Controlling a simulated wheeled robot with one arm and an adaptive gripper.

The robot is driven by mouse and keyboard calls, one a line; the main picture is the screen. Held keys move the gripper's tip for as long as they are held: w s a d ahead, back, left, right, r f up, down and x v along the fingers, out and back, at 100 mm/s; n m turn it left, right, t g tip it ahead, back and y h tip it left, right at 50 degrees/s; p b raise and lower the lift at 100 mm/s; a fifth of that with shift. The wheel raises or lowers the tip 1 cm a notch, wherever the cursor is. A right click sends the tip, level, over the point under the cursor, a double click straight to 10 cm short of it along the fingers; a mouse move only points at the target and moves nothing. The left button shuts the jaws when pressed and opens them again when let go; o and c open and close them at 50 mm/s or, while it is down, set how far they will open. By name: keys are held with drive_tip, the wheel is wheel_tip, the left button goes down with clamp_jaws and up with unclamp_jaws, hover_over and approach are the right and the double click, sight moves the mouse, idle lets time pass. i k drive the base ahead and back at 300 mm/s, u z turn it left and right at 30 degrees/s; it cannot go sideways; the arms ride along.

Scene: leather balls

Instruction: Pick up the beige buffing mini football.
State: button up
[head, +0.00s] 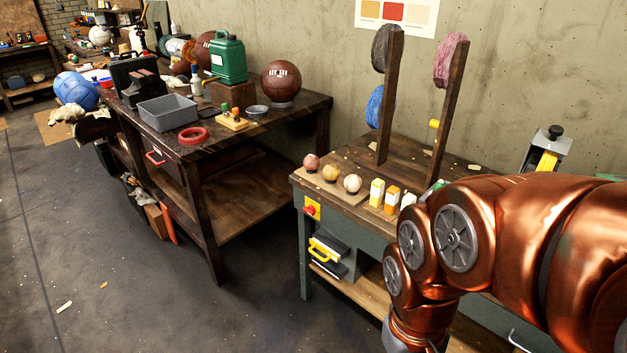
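In the head view, three small balls sit in a row on a wooden board (334,190) at the left end of the right-hand workbench (294,182). The pale beige mini football (352,184) is the rightmost. A tan-yellow ball (330,173) is in the middle and a reddish-pink ball (311,162) is on the left. The beige ball is fully visible. My copper-coloured arm fills the lower right, in front of the bench. Its far end runs off the bottom edge, so my gripper is out of view.
Several small blocks, including a yellow-and-white one (377,192) and an orange-and-white one (391,200), stand right of the balls. Two upright posts (390,95) with buffing wheels rise behind. A dark wooden table (315,104) stands to the left. Floor (130,290) at lower left is mostly clear.

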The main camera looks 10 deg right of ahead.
sight(331, 171)
drive_tip(key=u, duration=0.45)
drive_tip(key=k, duration=1.15)
drive_tip(key=z, duration=0.2)
drive_tip(key=i, duration=0.65)
drive_tip(key=z, duration=0.7)
drive_tip(key=i, duration=0.75)
drive_tip(key=u, duration=0.7)
drive_tip(key=i, duration=0.85)
drive_tip(key=u, duration=0.95)
